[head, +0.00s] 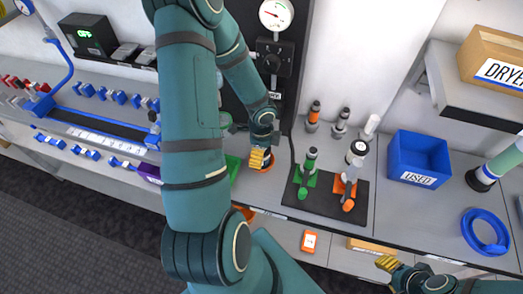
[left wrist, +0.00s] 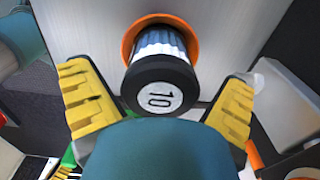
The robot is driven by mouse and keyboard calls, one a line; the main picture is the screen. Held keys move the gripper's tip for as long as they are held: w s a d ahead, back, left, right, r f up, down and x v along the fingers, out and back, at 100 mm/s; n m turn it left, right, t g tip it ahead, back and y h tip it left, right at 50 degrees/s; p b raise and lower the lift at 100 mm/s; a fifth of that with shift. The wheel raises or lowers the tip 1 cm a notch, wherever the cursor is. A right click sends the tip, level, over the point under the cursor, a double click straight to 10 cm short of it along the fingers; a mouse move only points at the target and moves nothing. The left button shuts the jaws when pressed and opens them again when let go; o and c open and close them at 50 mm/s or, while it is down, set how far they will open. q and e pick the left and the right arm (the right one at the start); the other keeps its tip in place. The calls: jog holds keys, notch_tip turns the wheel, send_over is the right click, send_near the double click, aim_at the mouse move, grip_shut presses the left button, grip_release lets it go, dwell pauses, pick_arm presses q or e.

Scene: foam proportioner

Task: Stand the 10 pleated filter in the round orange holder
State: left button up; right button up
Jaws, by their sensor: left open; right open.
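The 10 pleated filter (left wrist: 160,84) has white pleats and a black cap marked 10. It stands in the round orange holder (left wrist: 129,44), whose rim circles its far end in the left wrist view. My left gripper (left wrist: 156,88) is open, with a yellow finger on each side of the cap and a gap to both. In the head view, my left gripper (head: 258,158) is above the orange holder (head: 266,169) and largely hides the filter. My right gripper (head: 385,265) is open and empty, low at the bottom right, apart from the filter.
A black mat (head: 329,207) holding green and orange tools lies right of the holder. A blue USED bin (head: 418,160) and a blue ring (head: 486,231) are farther right. A gauge panel (head: 278,55) stands behind. Several small bottles stand behind the mat.

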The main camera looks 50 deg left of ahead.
pick_arm(q)
jog(key=shift+r, duration=0.25)
notch_tip(320, 180, up, 12)
jog(key=p, duration=0.3)
jog(key=shift+p, duration=0.4)
pick_arm(e)
notch_tip(320, 180, up, 4)
jog(key=shift+r, duration=0.1)
